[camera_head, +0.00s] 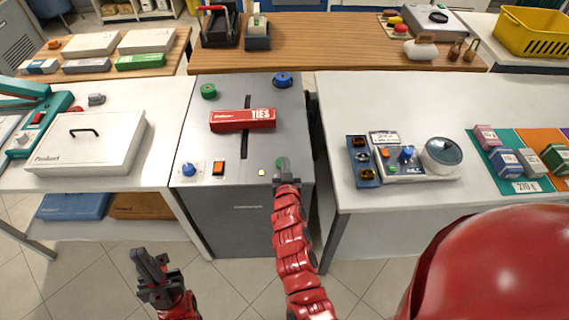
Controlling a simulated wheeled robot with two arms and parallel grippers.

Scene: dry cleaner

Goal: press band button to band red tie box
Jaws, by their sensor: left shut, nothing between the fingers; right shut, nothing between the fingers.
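The red tie box (243,119), marked "TIES", lies across the dark slot in the top of the grey banding machine (250,222). No band can be made out around it. Along the machine's front edge are a blue knob (188,169), an orange-red button (218,168) and a small yellow button (262,172). Their labels are too small to read. My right gripper (283,164) is shut and empty over the machine's front right corner, just right of the yellow button. It partly covers a green button there. My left gripper (149,259) is shut and empty, low in front of the left table.
A green knob (208,91) and a blue knob (282,79) stand at the machine's back corners. A white case (88,140) lies on the left table. A scale-like device (410,160) and several small boxes are on the right table. The machine top around the tie box is clear.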

